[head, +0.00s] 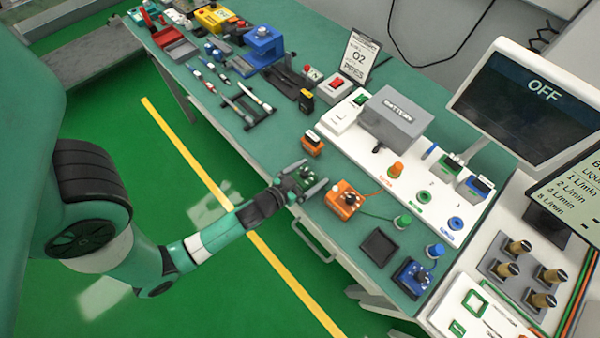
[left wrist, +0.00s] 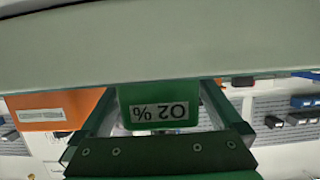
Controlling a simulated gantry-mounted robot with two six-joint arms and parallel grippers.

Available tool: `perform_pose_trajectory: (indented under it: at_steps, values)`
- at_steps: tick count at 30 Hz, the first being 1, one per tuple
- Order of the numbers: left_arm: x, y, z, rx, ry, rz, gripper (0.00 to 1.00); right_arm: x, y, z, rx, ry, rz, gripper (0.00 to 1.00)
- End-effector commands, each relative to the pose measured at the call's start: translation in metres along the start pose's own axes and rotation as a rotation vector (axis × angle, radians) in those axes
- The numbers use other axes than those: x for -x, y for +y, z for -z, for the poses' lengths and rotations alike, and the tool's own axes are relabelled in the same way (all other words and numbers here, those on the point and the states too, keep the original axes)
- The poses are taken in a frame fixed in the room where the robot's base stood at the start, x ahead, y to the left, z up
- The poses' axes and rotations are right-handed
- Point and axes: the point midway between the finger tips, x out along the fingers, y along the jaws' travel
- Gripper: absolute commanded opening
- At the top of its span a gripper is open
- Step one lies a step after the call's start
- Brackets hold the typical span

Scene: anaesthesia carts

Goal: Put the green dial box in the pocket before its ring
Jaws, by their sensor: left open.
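The green dial box (head: 306,174) is at the table's front edge in the head view, between the spread fingers of my left gripper (head: 303,186). In the left wrist view the green box (left wrist: 158,106) shows an upside-down "O2 %" label, with a finger on each side. I cannot tell if either finger touches it. The dark, empty square pocket (head: 379,247) lies to the right, between the orange dial box (head: 343,200) and the blue dial box (head: 411,277). The green ring (head: 423,197) is on the white panel behind that pocket. My right gripper is out of view.
The orange box stands close to my left gripper's right side. A green plug (head: 403,221) and a blue plug (head: 436,250) stand behind the pocket, with cables nearby. A small orange block (head: 312,142) lies behind the gripper. Pens and trays occupy the table's left.

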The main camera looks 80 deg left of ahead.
Motion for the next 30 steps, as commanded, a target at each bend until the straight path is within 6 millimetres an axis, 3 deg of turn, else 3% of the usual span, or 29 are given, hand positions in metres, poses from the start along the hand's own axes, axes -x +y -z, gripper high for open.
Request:
perform_pose_trajectory:
  at_steps: [12,15,20,30]
  values:
    - [0.086,0.006,-0.009,-0.004,-0.002,-0.006,1.00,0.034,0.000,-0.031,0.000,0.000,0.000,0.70]
    - [0.100,0.007,-0.007,-0.003,-0.003,-0.007,1.00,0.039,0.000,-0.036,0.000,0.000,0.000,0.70]
    - [0.110,0.005,-0.003,0.000,0.000,-0.001,1.00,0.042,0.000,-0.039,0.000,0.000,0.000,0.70]
    - [0.110,0.005,-0.001,0.001,0.001,0.001,1.00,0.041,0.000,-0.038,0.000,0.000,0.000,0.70]
